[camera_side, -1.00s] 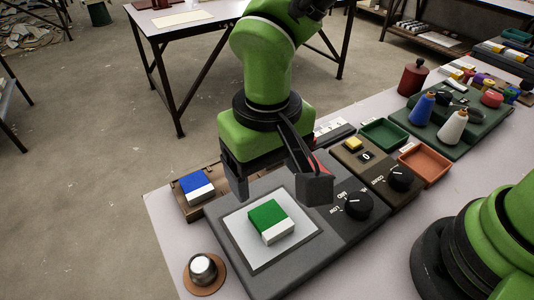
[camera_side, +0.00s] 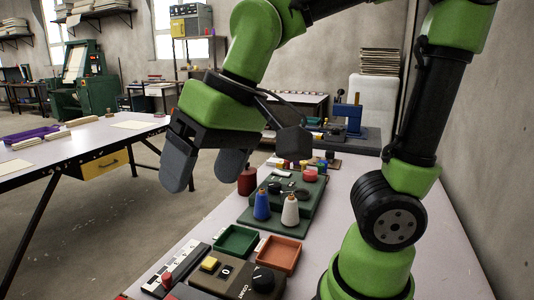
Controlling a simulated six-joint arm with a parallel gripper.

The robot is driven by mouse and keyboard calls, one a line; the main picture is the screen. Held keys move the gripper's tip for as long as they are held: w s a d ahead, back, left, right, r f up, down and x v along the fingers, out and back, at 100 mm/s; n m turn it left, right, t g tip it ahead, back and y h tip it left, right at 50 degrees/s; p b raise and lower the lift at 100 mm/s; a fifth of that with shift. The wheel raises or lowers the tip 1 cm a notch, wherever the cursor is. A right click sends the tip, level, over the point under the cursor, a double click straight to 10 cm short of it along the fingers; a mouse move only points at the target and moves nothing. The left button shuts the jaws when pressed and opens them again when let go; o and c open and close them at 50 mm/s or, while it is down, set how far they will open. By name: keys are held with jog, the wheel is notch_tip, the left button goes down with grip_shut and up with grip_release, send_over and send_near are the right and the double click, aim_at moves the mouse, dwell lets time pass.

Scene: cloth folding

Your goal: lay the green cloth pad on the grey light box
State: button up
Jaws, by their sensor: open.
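My gripper (camera_side: 206,170) is in the upper left-middle of the side view. Its two dark fingers point down, spread apart, with nothing between them. It hangs raised, with clear air below it. The green cloth pad and the grey light box are both outside the view now. One second ago the side view showed the pad, green with a white edge, lying flat on the box's pale panel.
A brown control box (camera_side: 225,284), a green tray (camera_side: 237,241) and an orange tray (camera_side: 279,254) stand at the front. A green board (camera_side: 285,209) holds blue and white cones behind them.

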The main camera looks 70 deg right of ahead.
jog(key=s+d+r+m+t, duration=0.1)
jog(key=s+d+t, duration=0.2)
jog(key=s, duration=0.3)
jog(key=shift+d, duration=0.75)
